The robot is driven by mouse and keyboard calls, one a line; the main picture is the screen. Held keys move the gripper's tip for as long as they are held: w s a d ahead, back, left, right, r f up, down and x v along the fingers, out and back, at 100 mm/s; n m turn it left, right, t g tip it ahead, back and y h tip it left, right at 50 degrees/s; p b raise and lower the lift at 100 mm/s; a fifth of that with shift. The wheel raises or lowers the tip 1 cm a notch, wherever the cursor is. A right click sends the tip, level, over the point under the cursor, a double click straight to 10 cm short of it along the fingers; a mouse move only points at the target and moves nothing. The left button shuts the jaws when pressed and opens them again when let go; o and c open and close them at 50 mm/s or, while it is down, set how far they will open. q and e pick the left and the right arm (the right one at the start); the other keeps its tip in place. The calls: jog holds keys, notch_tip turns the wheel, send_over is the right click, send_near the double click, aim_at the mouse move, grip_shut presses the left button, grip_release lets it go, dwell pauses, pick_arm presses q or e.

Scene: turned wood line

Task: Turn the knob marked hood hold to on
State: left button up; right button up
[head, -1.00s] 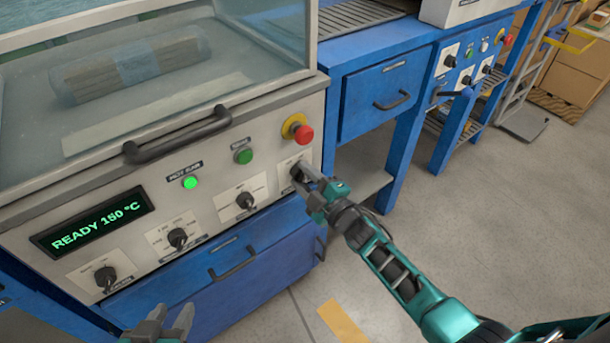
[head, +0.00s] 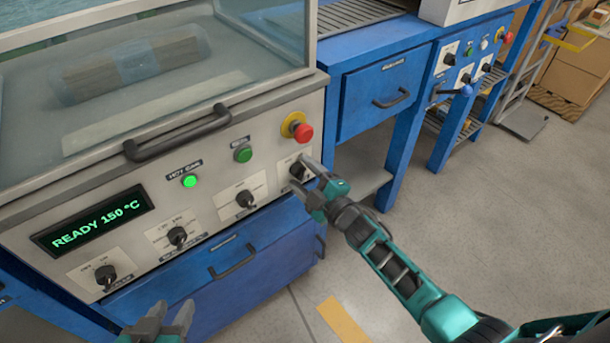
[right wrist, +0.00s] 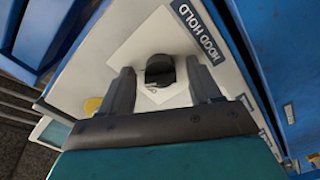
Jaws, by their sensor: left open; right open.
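The hood hold knob (head: 296,171) is a black knob on a white plate at the right end of the machine's front panel. In the right wrist view the knob (right wrist: 160,69) sits between my open fingers, with a gap on each side, and its label (right wrist: 193,33) reads "HOOD HOLD". I cannot tell its setting; the plate's small marks are partly hidden. My right gripper (head: 304,175) is open around the knob in the head view; it also shows in the right wrist view (right wrist: 164,85). My left gripper (head: 163,322) is open and empty at the lower left, below the panel.
The panel also has other black knobs (head: 245,199), a lit green lamp (head: 190,181), a green button (head: 243,154) and a red stop button (head: 304,133). A display (head: 93,221) reads "READY 150 °C". A dark handle (head: 178,134) juts out above.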

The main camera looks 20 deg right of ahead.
pick_arm(q)
notch_tip(320, 180, up, 2)
jog(key=shift+r+p, duration=0.2)
jog(key=shift+p, duration=1)
pick_arm(e)
jog(key=v, duration=1.3)
pick_arm(q)
jog(key=s+a+r+y+p, duration=0.1)
jog(key=a+r+p, duration=0.2)
jog(key=p, duration=0.6)
notch_tip(320, 180, up, 2)
jog(key=shift+s+r, duration=0.1)
jog(key=shift+s, duration=0.2)
pick_arm(e)
jog(key=s+a+r+m+g+h, duration=0.1)
jog(key=s+r+m+g+h, duration=0.1)
jog(key=s+m, duration=0.4)
jog(key=s+a+r+m+g+h, duration=0.1)
jog(key=s+r+m+g+h, duration=0.1)
jog(key=s+r+m+g, duration=0.2)
jog(key=s+m, duration=0.1)
jog(key=m, duration=0.2)
jog(key=shift+s+a+r, duration=0.2)
jog(key=shift+s+a, duration=0.2)
